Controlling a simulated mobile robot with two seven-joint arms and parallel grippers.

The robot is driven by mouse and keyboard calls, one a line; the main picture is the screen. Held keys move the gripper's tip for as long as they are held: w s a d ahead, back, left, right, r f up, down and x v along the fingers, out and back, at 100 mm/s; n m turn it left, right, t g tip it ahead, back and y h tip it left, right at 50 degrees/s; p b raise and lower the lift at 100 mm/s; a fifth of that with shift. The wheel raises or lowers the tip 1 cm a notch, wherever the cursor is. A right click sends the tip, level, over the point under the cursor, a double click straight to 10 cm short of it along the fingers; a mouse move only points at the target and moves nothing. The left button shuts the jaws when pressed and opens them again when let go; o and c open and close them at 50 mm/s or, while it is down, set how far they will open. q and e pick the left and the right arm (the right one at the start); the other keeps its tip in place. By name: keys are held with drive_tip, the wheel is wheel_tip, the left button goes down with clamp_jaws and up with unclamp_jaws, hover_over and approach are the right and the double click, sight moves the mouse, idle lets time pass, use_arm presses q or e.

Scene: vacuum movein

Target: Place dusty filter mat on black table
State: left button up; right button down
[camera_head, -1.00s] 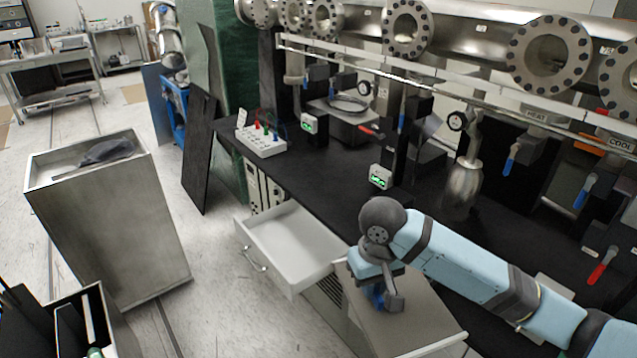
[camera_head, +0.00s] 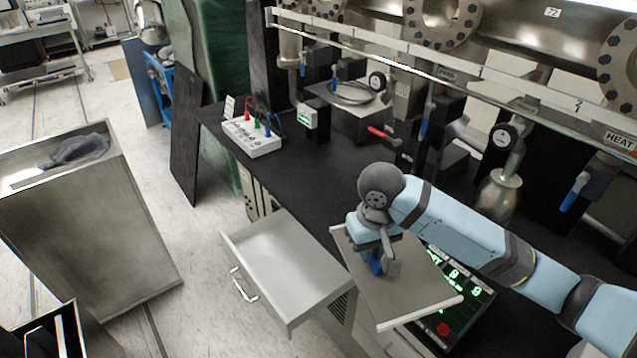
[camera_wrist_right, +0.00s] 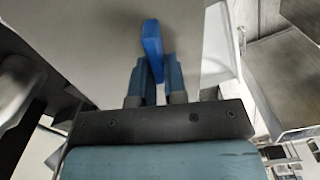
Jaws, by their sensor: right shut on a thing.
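My right gripper (camera_head: 380,268) points down and is shut on a small blue handle on a flat grey panel (camera_head: 415,292). The right wrist view shows the blue handle (camera_wrist_right: 152,42) between the two fingers (camera_wrist_right: 153,88), with the panel (camera_wrist_right: 90,50) spread out beyond them. The black table (camera_head: 305,195) runs behind the arm, with bare surface left of the gripper. I cannot clearly make out a dusty filter mat. A crumpled dark grey thing (camera_head: 78,150) lies in the top of the metal bin at the left; I cannot tell what it is. My left gripper is not in view.
An open, empty drawer (camera_head: 280,262) sticks out left of the panel. A unit with green digits and a red button (camera_head: 443,329) shows beside the panel. A white box with colored plugs (camera_head: 252,137) stands on the table. The metal bin (camera_head: 90,235) stands at left.

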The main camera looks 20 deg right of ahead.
drive_tip(key=w+r, duration=0.1)
drive_tip(key=w, duration=0.1)
drive_tip(key=w+r+p, duration=0.1)
drive_tip(key=w, duration=0.1)
drive_tip(key=w+p, duration=0.1)
drive_tip(key=w, duration=0.1)
drive_tip(key=shift+d+r, duration=0.1)
drive_tip(key=shift+r, duration=0.3)
drive_tip(key=w+d+r+p, duration=0.1)
drive_tip(key=w+r+p, duration=0.3)
drive_tip(key=w+p, duration=0.4)
drive_tip(key=w, duration=0.3)
drive_tip(key=shift+w+d+r+m, duration=0.2)
drive_tip(key=shift+w+d+m, duration=0.05)
drive_tip(key=shift+m, duration=0.15)
